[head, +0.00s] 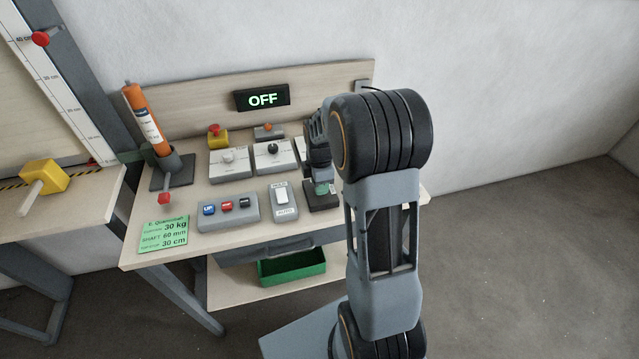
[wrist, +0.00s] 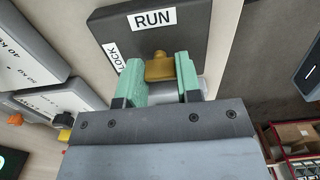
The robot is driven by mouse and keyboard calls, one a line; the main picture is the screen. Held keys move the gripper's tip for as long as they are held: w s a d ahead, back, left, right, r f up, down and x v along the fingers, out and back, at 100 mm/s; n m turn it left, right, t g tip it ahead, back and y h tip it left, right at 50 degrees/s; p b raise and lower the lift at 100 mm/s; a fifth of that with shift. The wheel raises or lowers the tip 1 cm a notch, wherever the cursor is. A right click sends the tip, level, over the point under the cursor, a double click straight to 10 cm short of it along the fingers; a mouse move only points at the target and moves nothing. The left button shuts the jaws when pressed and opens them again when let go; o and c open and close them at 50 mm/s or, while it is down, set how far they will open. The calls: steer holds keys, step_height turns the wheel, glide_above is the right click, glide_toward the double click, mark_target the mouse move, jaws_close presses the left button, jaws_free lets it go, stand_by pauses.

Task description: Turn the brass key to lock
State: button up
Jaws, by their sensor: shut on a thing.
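The brass key (wrist: 160,70) shows in the wrist view between the green finger pads of my gripper (wrist: 158,64), which is shut on it. The key sits in a dark lock box (wrist: 195,50) with a RUN label (wrist: 152,19) beyond it and a LOCK label (wrist: 114,56) on the left. The key's exact angle is hard to tell because the pads cover its sides. In the head view my gripper (head: 322,180) is down at the lock box (head: 322,200), at the right of the bench. My arm hides part of it, and the key is hidden there.
A lit display (head: 262,98) reads OFF. Switch boxes (head: 273,155), a button box (head: 229,212) and a MANU/AUTO rocker (head: 284,201) stand left of my gripper. An orange cartridge (head: 144,118) stands in a holder. A green tray (head: 292,267) sits on the lower shelf.

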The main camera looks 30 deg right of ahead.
steer(key=o, duration=0.9)
step_height(320, 180, up, 14)
steer(key=shift+f, duration=0.1)
stand_by(0.3)
stand_by(0.4)
steer(key=s+a+m+t, duration=0.1)
steer(key=s+a+m, duration=0.2)
steer(key=s+m, duration=0.2)
steer(key=s+a+f+m+t, duration=0.1)
steer(key=s+a+m, duration=0.2)
steer(key=s+m, duration=0.2)
steer(key=s+a+m+t, duration=0.1)
steer(key=s+a+m, duration=0.2)
steer(key=s+m, duration=0.2)
steer(key=shift+s+a+f+m+t, duration=0.25)
steer(key=shift+s+m+t, duration=0.15)
steer(key=shift+s, duration=0.2)
